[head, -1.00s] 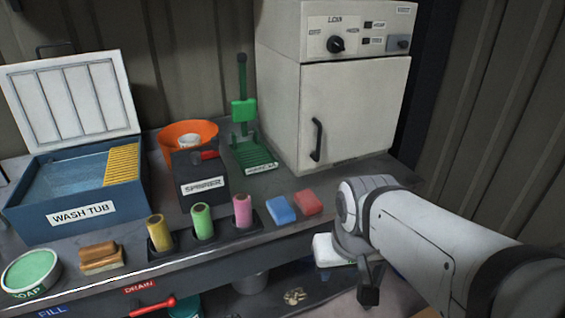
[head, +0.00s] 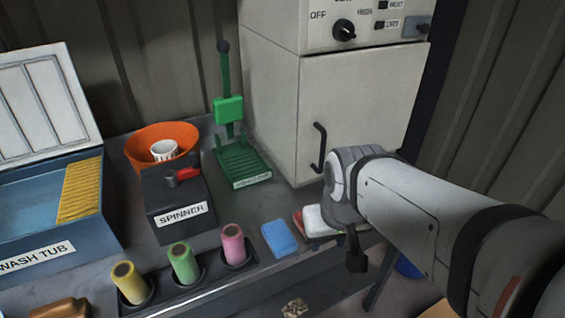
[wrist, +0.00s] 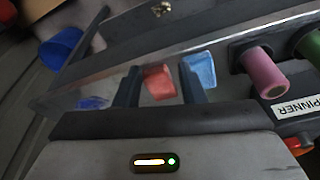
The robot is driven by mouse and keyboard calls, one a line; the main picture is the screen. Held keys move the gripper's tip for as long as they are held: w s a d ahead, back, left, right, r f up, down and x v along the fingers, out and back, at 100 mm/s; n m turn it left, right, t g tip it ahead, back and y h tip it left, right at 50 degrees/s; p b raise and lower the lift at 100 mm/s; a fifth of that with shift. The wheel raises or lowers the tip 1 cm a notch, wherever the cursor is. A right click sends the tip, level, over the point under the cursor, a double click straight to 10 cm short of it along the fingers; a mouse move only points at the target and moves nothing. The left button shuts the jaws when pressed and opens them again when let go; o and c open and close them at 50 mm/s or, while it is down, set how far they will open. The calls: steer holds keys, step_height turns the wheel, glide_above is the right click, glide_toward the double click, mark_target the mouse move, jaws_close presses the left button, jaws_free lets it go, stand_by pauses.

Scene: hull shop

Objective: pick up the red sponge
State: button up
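The red sponge (head: 299,221) lies on the dark bench, mostly hidden in the head view behind my arm's white end. In the wrist view the red sponge (wrist: 160,82) shows whole, between the two dark fingers of my gripper (wrist: 160,88). The fingers are apart, with a gap on the sponge's left side; I cannot tell how far above or short of it they are. In the head view my gripper (head: 334,250) is at the bench's front right. The blue sponge (head: 279,238) lies just left of the red one; in the wrist view it sits beside the right finger.
Pink, green and yellow rolls (head: 183,263) stand in a dark holder left of the sponges. The spinner (head: 180,205), a green press (head: 240,160) and a white cabinet (head: 350,110) stand behind. A blue container (wrist: 62,47) is below the bench edge.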

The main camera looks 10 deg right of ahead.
mark_target(297, 216)
steer(key=shift+d, duration=0.1)
